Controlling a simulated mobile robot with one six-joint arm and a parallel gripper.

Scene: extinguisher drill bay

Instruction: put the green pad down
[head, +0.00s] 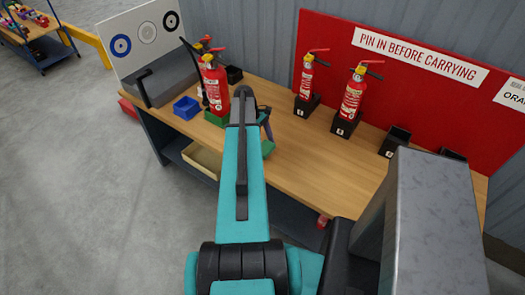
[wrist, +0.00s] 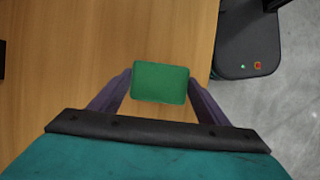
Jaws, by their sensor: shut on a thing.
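The green pad (wrist: 160,82) is a small block between the two fingers of my gripper (wrist: 160,88) in the wrist view, and the gripper is shut on it. The wooden bench top (wrist: 60,75) shows below it. In the head view the pad (head: 268,147) shows only in part, beside my arm near the bench's front edge, and my arm hides most of the gripper. I cannot tell whether the pad touches the bench.
A red extinguisher (head: 216,88) stands in a green holder (head: 216,119) left of my arm. Two extinguishers (head: 352,95) (head: 306,80) stand in black holders at the back. Bench top (head: 300,150) right of my arm is bare.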

